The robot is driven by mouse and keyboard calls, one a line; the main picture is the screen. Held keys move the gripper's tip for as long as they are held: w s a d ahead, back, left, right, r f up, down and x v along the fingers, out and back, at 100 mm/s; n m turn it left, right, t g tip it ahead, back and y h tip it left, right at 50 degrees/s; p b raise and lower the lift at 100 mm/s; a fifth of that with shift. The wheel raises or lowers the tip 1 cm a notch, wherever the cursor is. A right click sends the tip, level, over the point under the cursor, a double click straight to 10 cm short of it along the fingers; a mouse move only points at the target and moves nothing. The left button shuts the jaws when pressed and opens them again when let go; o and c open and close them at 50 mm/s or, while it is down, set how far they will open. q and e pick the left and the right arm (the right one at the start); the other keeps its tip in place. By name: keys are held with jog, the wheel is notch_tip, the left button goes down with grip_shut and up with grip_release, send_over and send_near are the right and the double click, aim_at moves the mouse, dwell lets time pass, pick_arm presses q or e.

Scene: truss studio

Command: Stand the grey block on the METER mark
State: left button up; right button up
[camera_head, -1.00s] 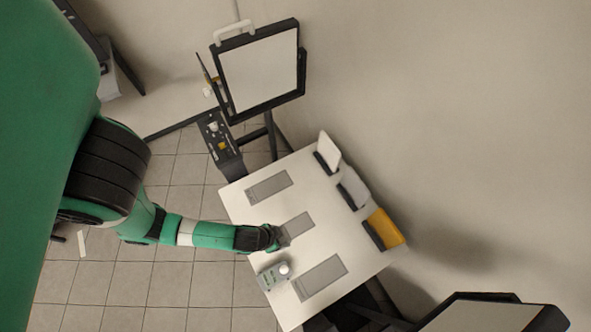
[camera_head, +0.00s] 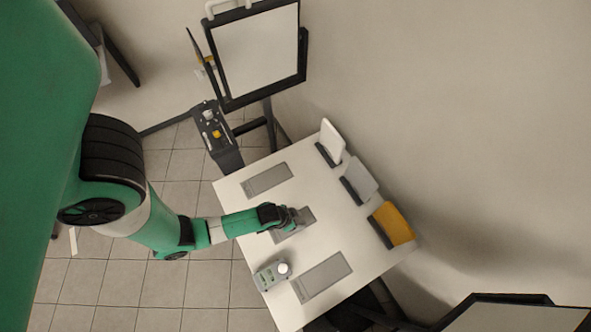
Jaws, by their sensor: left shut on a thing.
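My left gripper (camera_head: 291,215) is over the middle grey panel (camera_head: 296,228) on the white table. It is shut on a small grey thing at its fingertips, which looks like the grey block. The fingers hide most of it, and I cannot tell whether it touches the panel. Two more grey panels lie flat on the table, one farther back (camera_head: 267,181) and one nearer the front (camera_head: 322,277). Any lettering is too small to read, so I cannot tell which one is the METER mark. My right gripper is out of view.
A grey device with a white dome (camera_head: 270,277) sits near the table's left edge. White (camera_head: 332,140), grey (camera_head: 360,178) and yellow (camera_head: 394,223) upright pieces line the right edge. A framed white board (camera_head: 258,52) and dark tray stand (camera_head: 217,138) are behind the table.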

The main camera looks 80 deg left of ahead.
pick_arm(q)
jog(key=shift+f, duration=0.15)
jog(key=o, duration=1.4)
jog(key=shift+o, duration=0.2)
jog(key=shift+r, duration=0.45)
jog(key=p+v, duration=0.7)
jog(key=v, duration=0.4)
jog(key=shift+s+r+p, duration=0.2)
jog(key=shift+r+p, duration=0.05)
jog(key=shift+p, duration=0.1)
